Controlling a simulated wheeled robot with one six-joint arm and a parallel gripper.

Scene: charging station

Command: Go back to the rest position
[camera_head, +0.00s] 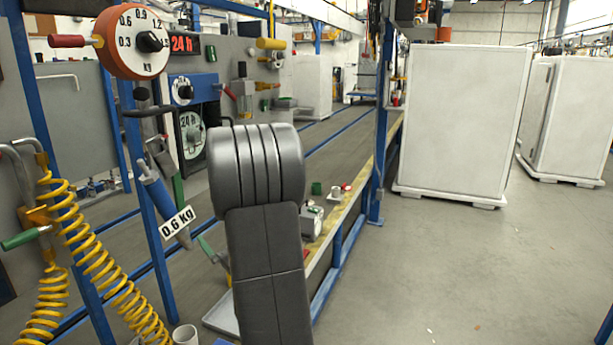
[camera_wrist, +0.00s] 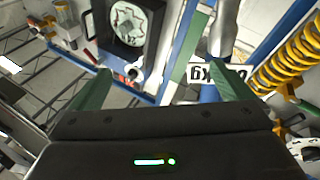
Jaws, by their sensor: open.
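My gripper (camera_wrist: 163,80) is open in the wrist view, its two green fingers apart with nothing held between them. Beyond the fingers is a white label (camera_wrist: 198,73) with "kg" on it, close to the right finger. In the head view my dark arm stands in the middle and hides most of my gripper. The label "0.6 kg" (camera_head: 177,223) is just left of my arm, by a blue cylindrical tool (camera_head: 159,190). Green pieces beside it may be my fingers; I cannot tell.
A workbench edge (camera_head: 340,212) runs behind my arm. White cabinets (camera_head: 464,120) stand at the right, with free floor before them.

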